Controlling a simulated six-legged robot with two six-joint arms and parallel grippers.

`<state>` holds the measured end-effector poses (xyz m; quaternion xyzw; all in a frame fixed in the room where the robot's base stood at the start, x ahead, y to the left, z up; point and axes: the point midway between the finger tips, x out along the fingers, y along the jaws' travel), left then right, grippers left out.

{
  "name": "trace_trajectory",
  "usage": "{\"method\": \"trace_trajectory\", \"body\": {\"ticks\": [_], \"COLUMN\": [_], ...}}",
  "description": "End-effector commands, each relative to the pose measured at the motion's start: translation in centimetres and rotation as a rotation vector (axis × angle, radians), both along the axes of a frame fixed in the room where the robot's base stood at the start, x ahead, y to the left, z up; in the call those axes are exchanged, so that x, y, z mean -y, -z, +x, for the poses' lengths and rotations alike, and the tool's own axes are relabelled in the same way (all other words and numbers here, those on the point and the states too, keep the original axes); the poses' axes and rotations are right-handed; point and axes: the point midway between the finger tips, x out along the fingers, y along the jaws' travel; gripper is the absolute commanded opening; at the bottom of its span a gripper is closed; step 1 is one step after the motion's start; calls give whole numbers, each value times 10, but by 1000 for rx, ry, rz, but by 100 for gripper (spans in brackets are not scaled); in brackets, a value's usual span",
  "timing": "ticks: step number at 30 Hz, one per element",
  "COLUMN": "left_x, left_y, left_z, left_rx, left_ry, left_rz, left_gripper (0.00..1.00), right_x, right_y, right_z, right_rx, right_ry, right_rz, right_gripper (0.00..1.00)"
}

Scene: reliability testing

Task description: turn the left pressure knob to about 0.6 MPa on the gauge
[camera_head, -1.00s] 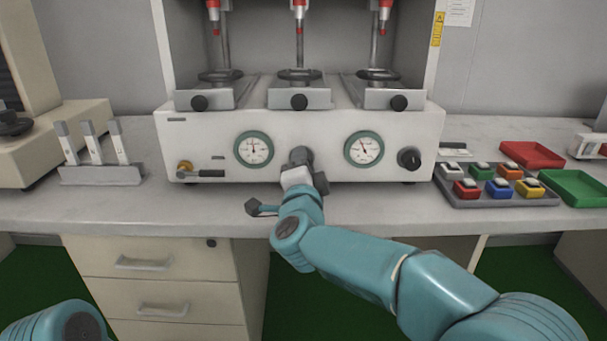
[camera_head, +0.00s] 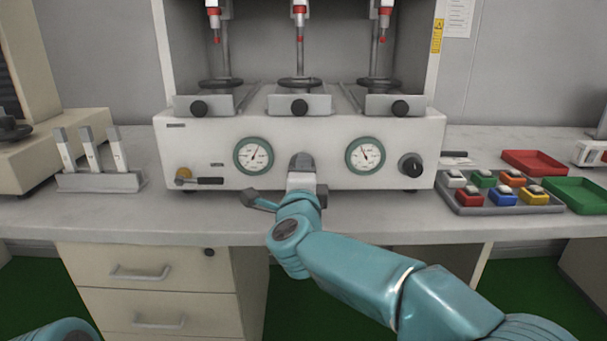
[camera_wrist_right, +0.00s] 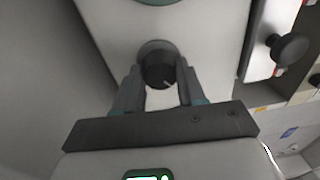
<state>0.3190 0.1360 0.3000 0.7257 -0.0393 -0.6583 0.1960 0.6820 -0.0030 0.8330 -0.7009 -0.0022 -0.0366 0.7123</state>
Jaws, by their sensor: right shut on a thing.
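The left pressure knob (camera_head: 301,160) is dark and sits on the white machine's front panel between the two gauges. My right gripper (camera_head: 302,170) is shut on it. In the right wrist view the round black knob (camera_wrist_right: 158,68) with a pale mark lies between the two fingers of the right gripper (camera_wrist_right: 158,76). The left gauge (camera_head: 253,156) has a green rim, and its needle leans up and right; its numbers are too small to read. My left gripper is out of view; only part of that arm shows at the bottom left.
The right gauge (camera_head: 365,156) and right knob (camera_head: 411,165) are on the same panel. A small lever valve (camera_head: 208,181) sits at lower left. A switch rack (camera_head: 100,182) stands left, and a tray of coloured blocks (camera_head: 500,208) right. The front counter strip is mostly clear.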

Motion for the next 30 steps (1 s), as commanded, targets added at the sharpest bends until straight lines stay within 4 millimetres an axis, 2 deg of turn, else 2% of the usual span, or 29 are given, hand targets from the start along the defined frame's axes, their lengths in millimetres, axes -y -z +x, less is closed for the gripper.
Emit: {"method": "trace_trajectory", "body": {"ticks": [5, 6, 8, 17, 20, 23, 30], "left_x": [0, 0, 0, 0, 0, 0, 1], "left_y": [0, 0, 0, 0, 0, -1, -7], "left_z": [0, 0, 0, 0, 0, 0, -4], "left_rx": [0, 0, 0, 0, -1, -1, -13], "left_ry": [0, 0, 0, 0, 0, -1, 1], "left_rz": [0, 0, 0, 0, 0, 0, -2], "left_gripper": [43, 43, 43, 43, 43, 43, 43], "right_x": [0, 0, 0, 0, -1, -2, -5], "right_y": [1, 1, 1, 0, 0, 0, 2], "right_z": [0, 0, 0, -1, -7, -21, -81], "right_rx": [-2, -1, -1, 0, -1, -1, -1], "right_ry": [0, 0, 0, 0, -2, -3, -5], "right_rz": [-1, -1, -1, -1, -3, -2, -3], "right_gripper": [9, 46, 65, 65, 65, 65, 65]}}
